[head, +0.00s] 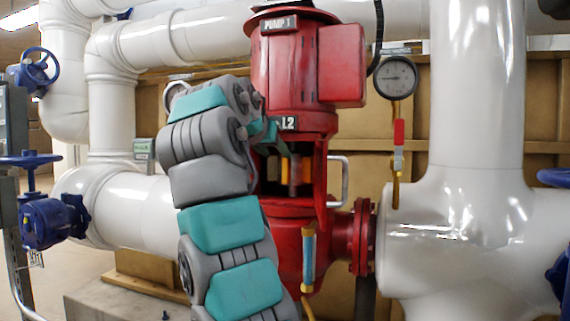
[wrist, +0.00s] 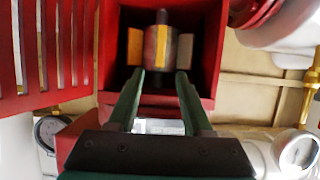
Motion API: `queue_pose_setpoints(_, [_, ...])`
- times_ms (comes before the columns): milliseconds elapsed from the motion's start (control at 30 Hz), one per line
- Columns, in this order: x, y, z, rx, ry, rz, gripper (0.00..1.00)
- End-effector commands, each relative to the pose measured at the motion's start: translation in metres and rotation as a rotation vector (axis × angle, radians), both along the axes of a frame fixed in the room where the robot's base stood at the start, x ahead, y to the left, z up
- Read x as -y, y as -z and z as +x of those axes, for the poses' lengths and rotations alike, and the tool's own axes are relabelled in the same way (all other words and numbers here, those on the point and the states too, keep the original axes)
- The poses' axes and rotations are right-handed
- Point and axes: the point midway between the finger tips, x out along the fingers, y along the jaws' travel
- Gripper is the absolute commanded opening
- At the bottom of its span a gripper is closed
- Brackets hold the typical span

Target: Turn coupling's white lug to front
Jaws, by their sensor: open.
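The coupling (wrist: 153,68) is a grey-brown drum on a dark shaft inside the red pump housing (wrist: 208,45). In the wrist view an orange lug (wrist: 135,46) is on its left, a yellowish strip (wrist: 161,45) faces the camera, and a pale, whitish lug (wrist: 184,50) is on its right. In the head view the coupling (head: 295,172) shows through the housing opening with a yellow lug (head: 284,168) on its left. My gripper (wrist: 160,76) is open and empty, its fingertips at the housing opening, near the coupling's two sides. I cannot tell whether they touch it.
The red housing walls stand close around the opening, with a slatted red guard (wrist: 50,45) at left in the wrist view. A pressure gauge (head: 397,77), white pipes (head: 470,240) and a blue valve (head: 45,220) surround the pump.

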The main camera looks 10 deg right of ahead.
Motion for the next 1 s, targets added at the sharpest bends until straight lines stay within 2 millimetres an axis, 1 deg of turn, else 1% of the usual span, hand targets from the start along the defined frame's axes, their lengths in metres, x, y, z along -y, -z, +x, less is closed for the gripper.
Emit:
queue_pose_setpoints(167, [0.005, 0.005, 0.011, -0.002, 0.001, 0.0, 0.5])
queue_pose_setpoints(500, [0.028, 0.023, 0.05, -0.004, 0.001, -0.002, 0.5])
queue_pose_setpoints(600, [0.033, 0.028, 0.058, -0.003, 0.001, -0.001, 0.5])
queue_pose_setpoints(700, [0.035, 0.03, 0.062, -0.002, 0.0, -0.001, 0.5])
queue_pose_setpoints(900, [0.035, 0.03, 0.062, -0.002, 0.0, -0.001, 0.5])
queue_pose_setpoints(1000, [0.035, 0.03, 0.062, -0.002, 0.0, -0.001, 0.39])
